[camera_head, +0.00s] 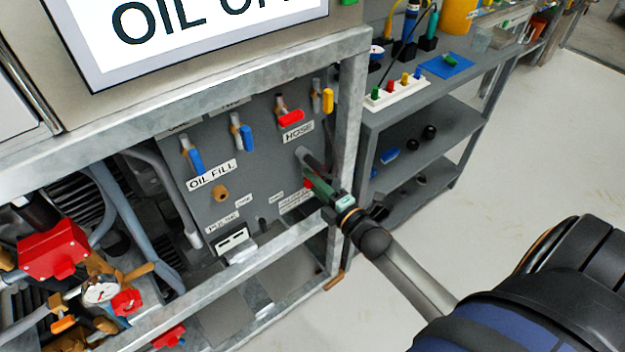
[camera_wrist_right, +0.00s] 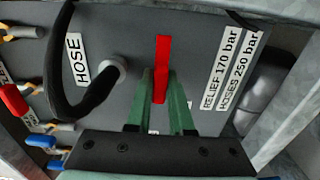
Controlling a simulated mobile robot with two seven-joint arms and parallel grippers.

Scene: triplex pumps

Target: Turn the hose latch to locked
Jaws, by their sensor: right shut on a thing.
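The hose latch is a red bar (camera_wrist_right: 162,60) on the grey panel, right of the HOSE label (camera_wrist_right: 78,60) in the right wrist view. There it stands roughly upright in the picture. In the head view only a small red part of the latch (camera_head: 308,184) shows beside my gripper. My right gripper (camera_wrist_right: 160,88) has green fingers, one on each side of the latch's lower part, shut on it. In the head view the right gripper (camera_head: 316,189) reaches the panel from the lower right. My left gripper is not in view.
A black hose (camera_wrist_right: 60,88) loops from a round port (camera_wrist_right: 112,72) close left of my fingers. A galvanized frame post (camera_head: 348,120) stands close to my right wrist. Blue valve handles (camera_head: 247,138) and a red one (camera_head: 291,119) sit higher on the panel. Floor at right is clear.

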